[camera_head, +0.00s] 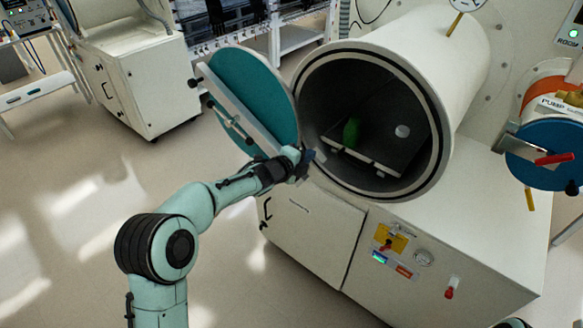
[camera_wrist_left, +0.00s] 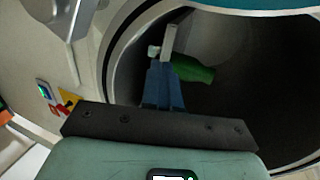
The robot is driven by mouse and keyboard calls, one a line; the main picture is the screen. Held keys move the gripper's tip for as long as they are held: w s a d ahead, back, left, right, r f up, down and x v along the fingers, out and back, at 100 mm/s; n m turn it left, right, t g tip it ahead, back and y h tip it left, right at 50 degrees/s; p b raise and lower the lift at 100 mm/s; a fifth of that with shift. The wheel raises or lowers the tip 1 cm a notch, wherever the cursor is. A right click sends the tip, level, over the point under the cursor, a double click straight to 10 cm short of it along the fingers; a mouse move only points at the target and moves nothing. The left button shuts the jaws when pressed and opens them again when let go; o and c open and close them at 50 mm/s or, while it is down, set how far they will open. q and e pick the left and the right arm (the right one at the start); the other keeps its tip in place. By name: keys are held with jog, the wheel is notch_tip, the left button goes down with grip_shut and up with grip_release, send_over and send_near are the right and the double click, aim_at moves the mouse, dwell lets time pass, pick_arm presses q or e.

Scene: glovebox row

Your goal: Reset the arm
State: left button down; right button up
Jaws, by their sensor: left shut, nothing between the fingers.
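My left arm reaches up from the bottom of the head view. Its gripper (camera_head: 311,158) is at the lower left rim of the open round chamber (camera_head: 436,150), near the lower edge of the swung-open teal door (camera_head: 250,85). In the left wrist view the blue fingers (camera_wrist_left: 162,80) are together and hold nothing. A green object (camera_head: 351,131) rests on the dark tray (camera_head: 385,168) inside the chamber. It also shows in the wrist view (camera_wrist_left: 195,70), behind the fingertips and partly hidden by them. My right gripper is not in view.
A white cabinet (camera_head: 300,225) with a control panel (camera_head: 390,240) stands under the chamber. A blue round cover with a red handle (camera_head: 553,159) is at the right. The floor (camera_head: 80,220) at the left is clear.

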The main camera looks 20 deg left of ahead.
pick_arm(q)
jog(key=v, duration=0.5)
jog(key=s+d+f+n+g, duration=0.15)
jog(key=s+f+n, duration=0.25)
jog(key=f, duration=0.6)
jog(key=s+d+f+n+g+y, duration=0.1)
jog(key=s+f+n+g, duration=0.3)
jog(key=f, duration=0.6)
jog(key=s+d+f+n+g, duration=0.1)
jog(key=s+f+n, duration=0.35)
jog(key=f, duration=0.45)
jog(key=s+d+f+n+g, duration=0.1)
jog(key=s+f+n, duration=0.3)
jog(key=s, duration=0.6)
jog(key=s+d+f+n+g, duration=0.1)
jog(key=s+f+n+g, duration=0.3)
jog(key=s, duration=0.7)
jog(key=s+d+f+n+g, duration=0.2)
jog(key=s+f+n, duration=0.3)
jog(key=s, duration=0.6)
jog(key=shift+f+g, duration=0.65)
jog(key=shift+n, duration=0.25)
